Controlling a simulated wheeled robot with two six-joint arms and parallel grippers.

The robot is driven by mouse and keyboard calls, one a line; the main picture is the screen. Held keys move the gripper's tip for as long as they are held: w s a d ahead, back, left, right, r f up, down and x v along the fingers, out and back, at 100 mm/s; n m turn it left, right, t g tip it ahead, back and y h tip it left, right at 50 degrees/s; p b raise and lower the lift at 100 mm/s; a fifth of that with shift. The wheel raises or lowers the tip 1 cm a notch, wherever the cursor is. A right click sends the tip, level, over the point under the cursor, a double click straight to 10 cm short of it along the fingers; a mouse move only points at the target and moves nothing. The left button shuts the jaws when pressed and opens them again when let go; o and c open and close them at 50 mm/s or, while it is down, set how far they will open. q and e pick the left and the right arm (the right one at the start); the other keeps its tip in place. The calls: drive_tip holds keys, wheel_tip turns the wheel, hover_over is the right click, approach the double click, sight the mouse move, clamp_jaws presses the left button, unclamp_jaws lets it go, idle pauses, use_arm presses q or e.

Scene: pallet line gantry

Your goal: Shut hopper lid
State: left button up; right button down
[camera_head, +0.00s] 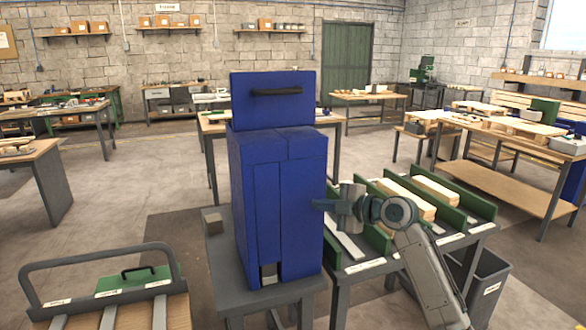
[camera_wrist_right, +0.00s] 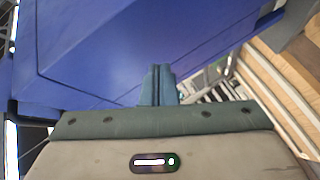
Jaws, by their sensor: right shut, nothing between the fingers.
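The blue hopper (camera_head: 280,200) stands on a grey stand in the middle of the head view. Its lid (camera_head: 255,112) is raised, a blue panel standing upright at the top with a dark bar handle (camera_head: 276,91) near its upper edge. My right gripper (camera_head: 316,204) is shut and empty at the hopper's right side, well below the lid. Its closed fingers (camera_wrist_right: 158,84) show against the blue hopper in the wrist view; I cannot tell whether they touch it. My left gripper is not in view.
Right of the hopper, a rack table with green dividers (camera_head: 475,202) holds wooden blocks. A dark bin (camera_head: 490,272) stands below it. At front left is a wooden-topped unit with a grey rail (camera_head: 98,254) and a green handled lid (camera_head: 125,279). The space above the hopper is clear.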

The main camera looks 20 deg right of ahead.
drive_tip(key=s+d+r+n+y, duration=0.15)
drive_tip(key=r+n, duration=0.25)
drive_tip(key=r, duration=0.7)
drive_tip(key=s+d+r+n+y, duration=0.1)
drive_tip(key=s+r+n+y, duration=0.2)
drive_tip(key=r, duration=0.9)
drive_tip(key=n+p, duration=0.2)
drive_tip(key=p, duration=0.4)
approach(279, 93)
drive_tip(key=shift+t+y, duration=0.25)
drive_tip(key=shift+t, duration=0.05)
drive_tip(key=x, duration=0.5)
drive_tip(key=shift+s+a+f, duration=0.25)
drive_tip(key=shift+s+a, duration=0.05)
drive_tip(key=shift+a, duration=0.2)
drive_tip(key=shift+w, duration=0.5)
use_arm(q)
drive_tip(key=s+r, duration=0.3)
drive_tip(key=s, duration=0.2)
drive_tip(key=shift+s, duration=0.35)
use_arm(e)
drive_tip(key=shift+w+f, duration=0.1)
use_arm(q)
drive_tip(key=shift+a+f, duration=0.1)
use_arm(e)
drive_tip(key=shift+m, duration=0.3)
